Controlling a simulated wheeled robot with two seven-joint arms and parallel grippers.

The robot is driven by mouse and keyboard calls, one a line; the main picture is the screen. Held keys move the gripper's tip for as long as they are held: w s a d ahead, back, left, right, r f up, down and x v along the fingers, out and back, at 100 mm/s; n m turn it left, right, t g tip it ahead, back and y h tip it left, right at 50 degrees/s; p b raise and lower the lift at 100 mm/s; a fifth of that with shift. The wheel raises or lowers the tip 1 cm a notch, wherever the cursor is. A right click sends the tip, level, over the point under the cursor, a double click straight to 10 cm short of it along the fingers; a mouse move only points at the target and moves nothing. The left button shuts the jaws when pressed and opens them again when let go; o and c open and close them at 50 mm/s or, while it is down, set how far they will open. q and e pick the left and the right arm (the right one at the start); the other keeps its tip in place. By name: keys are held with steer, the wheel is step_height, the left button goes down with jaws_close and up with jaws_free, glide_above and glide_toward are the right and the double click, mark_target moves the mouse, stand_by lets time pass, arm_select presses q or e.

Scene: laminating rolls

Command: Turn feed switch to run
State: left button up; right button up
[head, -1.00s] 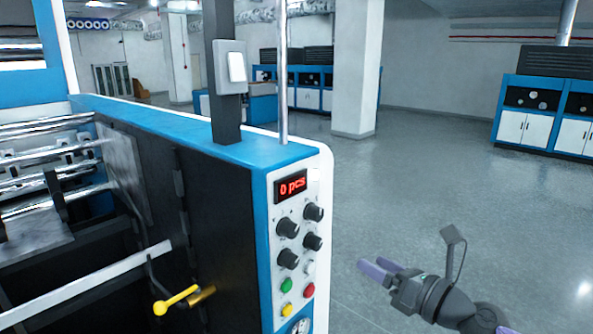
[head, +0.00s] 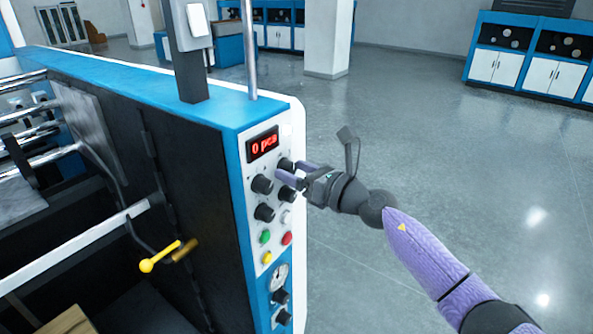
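The control panel (head: 249,215) on the machine's end face carries several black knobs, and their labels are too small to read, so I cannot tell which is the feed switch. The upper right knob (head: 285,164) is partly covered by my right gripper (head: 288,169). The upper left knob (head: 262,184), middle right knob (head: 286,194) and lower left knob (head: 265,212) show beside and below it. My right gripper's purple fingers are apart, with the upper right knob seen between their tips; I cannot tell whether they touch it. My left gripper is not in view.
A red display (head: 263,144) reads "0 pcs" above the knobs. Green (head: 265,237), red (head: 287,238) and yellow (head: 267,258) buttons sit below. A yellow-handled lever (head: 161,256) juts from the machine's dark side. Open grey floor (head: 400,140) lies to the right.

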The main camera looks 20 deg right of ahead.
jaws_close()
steer(key=shift+r, duration=0.1)
steer(key=shift+m+p, duration=0.85)
steer(key=shift+m, duration=0.25)
steer(key=m+p, duration=0.2)
steer(key=m, duration=0.1)
steer(key=shift+r, duration=0.1)
steer(key=m+p, duration=0.2)
steer(key=m, duration=0.1)
steer(key=shift+m+g, duration=0.3)
steer(key=shift+m+p, duration=0.6)
steer(key=shift+m, duration=1)
